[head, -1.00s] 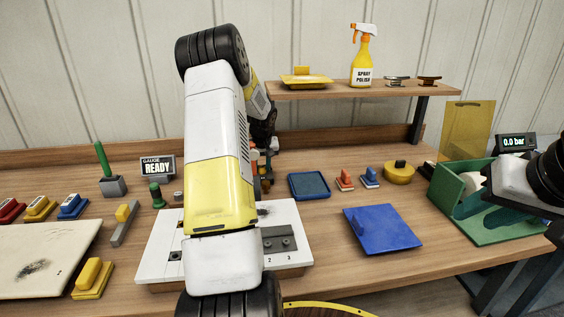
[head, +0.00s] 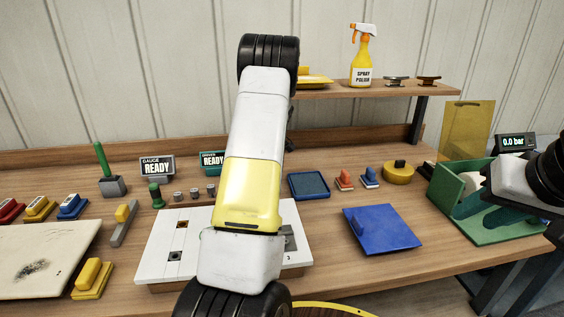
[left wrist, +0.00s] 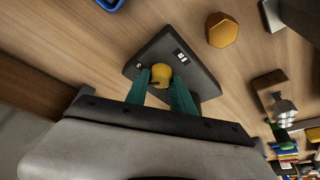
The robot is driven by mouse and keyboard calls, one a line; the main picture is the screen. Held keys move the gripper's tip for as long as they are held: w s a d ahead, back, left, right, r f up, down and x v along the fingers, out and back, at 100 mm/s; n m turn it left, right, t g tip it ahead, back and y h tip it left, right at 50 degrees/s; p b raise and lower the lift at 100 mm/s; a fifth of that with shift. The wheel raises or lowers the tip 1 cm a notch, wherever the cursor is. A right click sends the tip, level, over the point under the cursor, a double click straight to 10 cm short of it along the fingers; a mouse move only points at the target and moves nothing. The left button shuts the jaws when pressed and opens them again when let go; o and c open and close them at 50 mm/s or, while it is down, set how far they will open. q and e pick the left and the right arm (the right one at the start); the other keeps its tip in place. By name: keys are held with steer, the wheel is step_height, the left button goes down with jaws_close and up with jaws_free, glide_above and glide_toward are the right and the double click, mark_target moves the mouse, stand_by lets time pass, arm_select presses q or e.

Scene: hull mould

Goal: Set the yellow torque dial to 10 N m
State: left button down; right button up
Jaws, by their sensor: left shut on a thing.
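The yellow torque dial (left wrist: 161,73) sits on a dark grey plate (left wrist: 203,80) in the left wrist view. My left gripper (left wrist: 161,88) has its two teal fingers on either side of the dial and is shut on it. Small white markings show on the plate, but I cannot read a setting from them. In the head view my left arm hides the dial and the left gripper.
A yellow knob-like block (left wrist: 222,30) lies close to the plate. In the head view, a white board (head: 165,258), a blue panel (head: 395,230), a blue tray (head: 309,186) and a green open box (head: 448,190) stand on the bench. A shelf (head: 320,92) runs behind.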

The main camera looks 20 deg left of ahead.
arm_select(q)
steer(key=n+g, duration=0.2)
steer(key=n, duration=0.3)
steer(key=shift+w, duration=0.15)
steer(key=shift+d, duration=0.1)
stand_by(0.5)
steer(key=c, duration=1.1)
jaws_free()
steer(key=v, duration=0.7)
steer(key=shift+d+r, duration=0.2)
steer(key=shift+r, duration=0.15)
